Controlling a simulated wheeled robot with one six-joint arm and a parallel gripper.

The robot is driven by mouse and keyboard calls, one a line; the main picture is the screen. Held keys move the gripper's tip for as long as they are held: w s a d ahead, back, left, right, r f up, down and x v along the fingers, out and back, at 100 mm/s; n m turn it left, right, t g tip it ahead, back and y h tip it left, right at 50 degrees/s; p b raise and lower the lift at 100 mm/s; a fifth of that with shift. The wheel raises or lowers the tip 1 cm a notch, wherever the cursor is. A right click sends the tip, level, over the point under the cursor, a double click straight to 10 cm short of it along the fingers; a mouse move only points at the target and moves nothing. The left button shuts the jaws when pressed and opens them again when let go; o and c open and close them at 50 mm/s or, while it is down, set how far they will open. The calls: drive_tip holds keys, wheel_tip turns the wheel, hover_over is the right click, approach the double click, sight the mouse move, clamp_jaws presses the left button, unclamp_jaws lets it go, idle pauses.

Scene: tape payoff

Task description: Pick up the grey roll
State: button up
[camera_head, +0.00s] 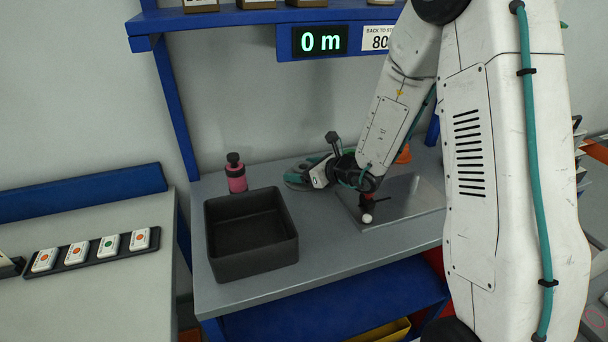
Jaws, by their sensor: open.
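I cannot make out a grey roll in this view; my arm covers part of the workbench. My gripper (312,177) is at the end of the arm, low over the back middle of the bench, and points left. Its jaws are open, though the fingertips are small and hard to make out. A flat teal and grey round item (296,180) lies at the gripper's left side; I cannot tell whether it is a roll or whether they touch.
A black open bin (284,243) and a pink bottle (236,178) stand left of the gripper. A metal plate (412,202) with a small dark fixture (366,207) lies to the right. A display (320,40) reads "0 m". The bench's front strip is clear.

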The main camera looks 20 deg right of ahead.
drive_tip(key=c, duration=1.1)
drive_tip(key=shift+c, duration=0.2)
drive_tip(key=shift+r, duration=0.2)
